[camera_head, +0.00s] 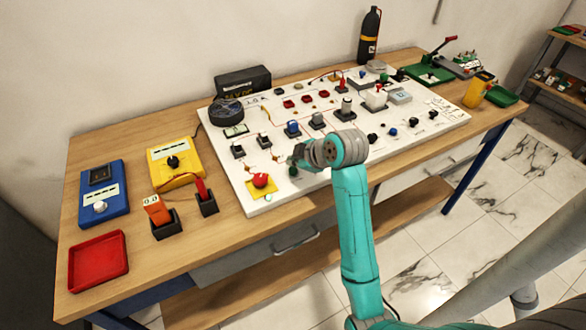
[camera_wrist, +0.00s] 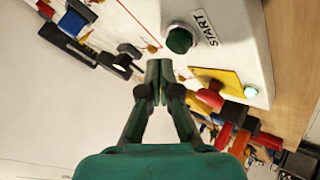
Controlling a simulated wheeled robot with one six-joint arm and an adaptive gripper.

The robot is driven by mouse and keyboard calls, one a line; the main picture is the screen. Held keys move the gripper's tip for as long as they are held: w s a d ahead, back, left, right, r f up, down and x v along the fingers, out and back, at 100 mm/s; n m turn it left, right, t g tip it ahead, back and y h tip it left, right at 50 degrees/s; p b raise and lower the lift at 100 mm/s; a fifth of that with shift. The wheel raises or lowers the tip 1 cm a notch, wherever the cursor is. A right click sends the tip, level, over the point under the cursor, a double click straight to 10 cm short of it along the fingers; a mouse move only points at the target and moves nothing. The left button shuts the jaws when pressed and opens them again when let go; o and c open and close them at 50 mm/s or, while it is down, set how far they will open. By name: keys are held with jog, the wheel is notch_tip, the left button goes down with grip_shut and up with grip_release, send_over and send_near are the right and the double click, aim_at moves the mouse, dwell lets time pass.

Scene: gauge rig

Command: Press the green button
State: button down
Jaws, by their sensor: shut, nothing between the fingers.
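The green button (camera_wrist: 180,40) is a dark green round cap in a metal collar on the white board, beside a START label (camera_wrist: 207,27) in the wrist view. In the head view my arm's end is close to that spot, and I cannot clearly make the button out. My gripper (camera_wrist: 158,68) is shut and empty. Its tips appear just below and left of the button in the wrist view, apart from it in the picture; the exact gap is unclear. In the head view my gripper (camera_head: 297,158) is over the board's front part.
A red mushroom button (camera_head: 260,180) on a yellow plate stands close by on the white board (camera_head: 330,185). A small lit green lamp (camera_wrist: 250,92) is near it. Several switches and knobs crowd the board.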

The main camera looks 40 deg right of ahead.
aim_at(294, 170)
jog(key=shift+f, duration=0.15)
dwell(0.3)
jog(key=shift+f, duration=0.3)
jog(key=shift+f, duration=0.5)
dwell(0.7)
jog(key=shift+r, duration=0.1)
dwell(0.4)
jog(key=shift+r, duration=0.85)
jog(key=shift+r, duration=2.5)
